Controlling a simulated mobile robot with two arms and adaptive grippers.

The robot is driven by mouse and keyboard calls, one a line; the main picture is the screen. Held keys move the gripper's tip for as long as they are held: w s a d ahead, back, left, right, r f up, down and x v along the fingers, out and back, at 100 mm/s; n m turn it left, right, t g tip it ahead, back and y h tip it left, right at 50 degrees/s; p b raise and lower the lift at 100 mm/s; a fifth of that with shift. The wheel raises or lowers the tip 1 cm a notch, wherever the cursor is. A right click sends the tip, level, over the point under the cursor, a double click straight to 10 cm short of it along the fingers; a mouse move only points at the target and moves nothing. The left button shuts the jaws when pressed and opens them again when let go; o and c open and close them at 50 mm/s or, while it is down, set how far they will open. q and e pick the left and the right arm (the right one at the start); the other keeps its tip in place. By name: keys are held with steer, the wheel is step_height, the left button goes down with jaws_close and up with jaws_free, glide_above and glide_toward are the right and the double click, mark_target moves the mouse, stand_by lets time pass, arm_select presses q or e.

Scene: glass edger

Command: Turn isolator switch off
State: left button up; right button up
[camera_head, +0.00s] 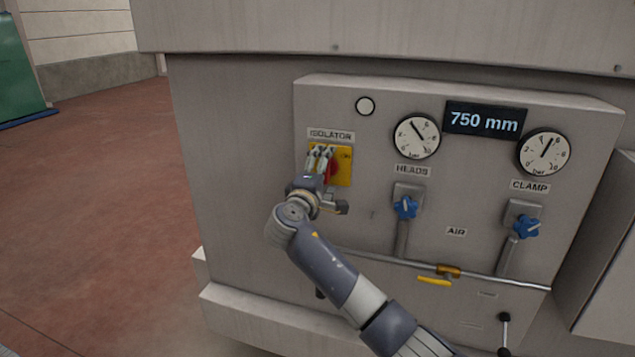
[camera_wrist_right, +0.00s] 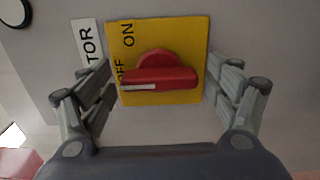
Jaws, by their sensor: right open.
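The isolator switch is a yellow plate (camera_head: 345,175) under an ISOLATOR label (camera_head: 331,134) on the grey machine panel. Its red handle (camera_head: 331,172) is partly hidden by my right gripper (camera_head: 321,157) in the head view. In the right wrist view the red handle (camera_wrist_right: 160,78) lies across the yellow plate (camera_wrist_right: 185,35), its white-marked end at the left, close to the OFF lettering; ON is above. My right gripper (camera_wrist_right: 160,98) is open, one finger on each side of the handle, with visible gaps. My left gripper is not in view.
Two round gauges (camera_head: 416,137) and a 750 mm display (camera_head: 485,119) are to the right. Blue valve knobs (camera_head: 405,207) and a pipe with a yellow lever (camera_head: 434,282) are below them. Open red floor (camera_head: 90,220) lies to the left.

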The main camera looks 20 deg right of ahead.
steer(key=v, duration=1.1)
steer(key=shift+a, duration=0.1)
